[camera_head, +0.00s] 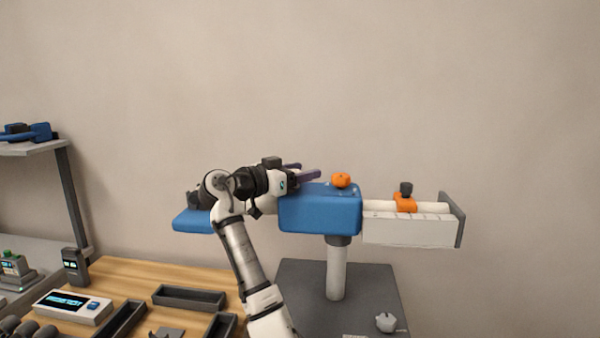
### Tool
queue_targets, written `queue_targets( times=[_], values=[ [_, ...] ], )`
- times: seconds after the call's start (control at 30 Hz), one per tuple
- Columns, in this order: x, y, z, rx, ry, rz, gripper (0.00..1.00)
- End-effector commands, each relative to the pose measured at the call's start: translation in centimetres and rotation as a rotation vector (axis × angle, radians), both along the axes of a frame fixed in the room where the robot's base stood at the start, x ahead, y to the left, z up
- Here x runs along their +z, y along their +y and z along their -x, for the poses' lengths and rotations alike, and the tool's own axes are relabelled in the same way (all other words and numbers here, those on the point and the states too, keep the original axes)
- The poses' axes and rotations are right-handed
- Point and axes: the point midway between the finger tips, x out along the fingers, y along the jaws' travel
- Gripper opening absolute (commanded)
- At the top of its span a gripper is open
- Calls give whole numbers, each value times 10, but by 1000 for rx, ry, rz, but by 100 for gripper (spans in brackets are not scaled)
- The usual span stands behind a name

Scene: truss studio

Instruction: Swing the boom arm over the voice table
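The boom arm has a blue housing (320,212) on an upright white post (336,272). An orange knob (341,180) sits on top of the housing. A white tube and pale block (408,232) run right to a grey end plate, with an orange clamp (404,203) on the tube. A blue piece (192,220) shows at the left, partly behind my arm. My gripper (314,173) is just above the housing's left top, its purple fingers pointing right, apart and empty, short of the knob. Which surface is the voice table, I cannot tell.
The post stands on a dark grey table (385,280) with a small white knob-like piece (385,322). At left, a wooden table (130,272) holds dark trays (188,297), a white display box (72,306) and a dark handheld device (75,266). A shelf (30,148) stands far left.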

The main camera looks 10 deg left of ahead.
Motion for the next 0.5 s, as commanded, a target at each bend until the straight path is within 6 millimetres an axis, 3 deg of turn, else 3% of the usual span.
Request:
queue_targets(
  times=[0.27, 0.5],
  values=[
    [-3, 7, 6, 0, 0, -1, 58],
    [-5, 42, 39, 3, -1, -1, 58]
  ],
)
